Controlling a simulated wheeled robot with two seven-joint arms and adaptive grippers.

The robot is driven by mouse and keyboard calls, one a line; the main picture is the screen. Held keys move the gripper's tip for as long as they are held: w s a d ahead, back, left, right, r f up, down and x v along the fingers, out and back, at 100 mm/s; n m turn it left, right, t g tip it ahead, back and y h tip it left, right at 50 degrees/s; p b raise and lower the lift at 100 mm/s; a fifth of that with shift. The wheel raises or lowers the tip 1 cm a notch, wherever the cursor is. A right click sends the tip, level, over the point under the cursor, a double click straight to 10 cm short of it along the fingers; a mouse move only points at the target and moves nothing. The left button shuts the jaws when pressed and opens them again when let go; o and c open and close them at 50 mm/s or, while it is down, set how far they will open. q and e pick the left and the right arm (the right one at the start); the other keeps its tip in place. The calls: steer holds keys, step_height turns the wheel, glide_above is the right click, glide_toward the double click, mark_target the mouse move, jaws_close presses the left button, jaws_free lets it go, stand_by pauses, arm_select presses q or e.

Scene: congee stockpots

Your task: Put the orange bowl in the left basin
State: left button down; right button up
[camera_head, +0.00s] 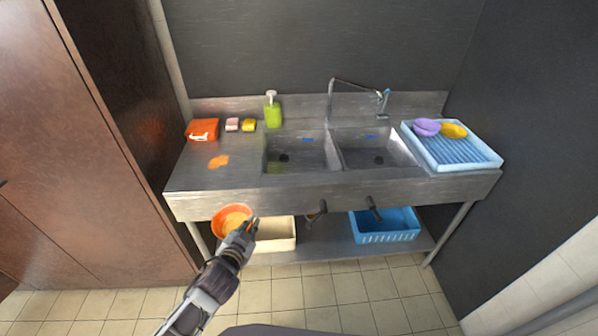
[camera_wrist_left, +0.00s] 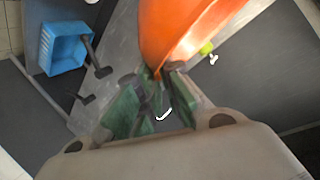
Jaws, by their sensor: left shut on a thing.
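The orange bowl (camera_head: 231,219) is held by my left gripper (camera_head: 249,226), in front of the sink unit at the lower left of the head view. The gripper is shut on the bowl's rim. In the left wrist view the bowl (camera_wrist_left: 190,35) fills the top middle, with the green-padded fingers (camera_wrist_left: 160,75) at its edge. The left basin (camera_head: 300,152) is set in the steel counter, up and to the right of the bowl, and looks empty of dishes. My right gripper is in neither view.
The counter holds an orange packet (camera_head: 202,129), sponges (camera_head: 232,124), a green soap bottle (camera_head: 272,110) and an orange spill (camera_head: 218,161). The right basin (camera_head: 372,149) adjoins a blue rack (camera_head: 470,155) with purple and yellow bowls. A faucet (camera_head: 355,85) stands behind. A cream bin (camera_head: 274,236) and blue basket (camera_head: 385,226) sit below.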

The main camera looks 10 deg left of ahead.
arm_select(q)
steer(key=w+d+r+m+g+h+b, duration=0.1)
steer(key=d+r+m+g+h, duration=0.1)
steer(key=d+r+m+h, duration=0.2)
steer(key=w+d+r+m+g+h+b, duration=0.1)
steer(key=d+r+m+h, duration=0.4)
steer(key=d+r, duration=0.6)
steer(key=shift+w+d+g+b, duration=0.3)
steer(key=shift+w+d+g, duration=0.25)
steer(key=shift+d+g, duration=0.45)
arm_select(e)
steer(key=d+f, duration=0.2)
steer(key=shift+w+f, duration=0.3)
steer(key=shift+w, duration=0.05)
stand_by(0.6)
arm_select(q)
steer(key=shift+s+d+r+m+h, duration=0.25)
steer(key=shift+d+m+h, duration=0.15)
steer(key=shift+d, duration=0.2)
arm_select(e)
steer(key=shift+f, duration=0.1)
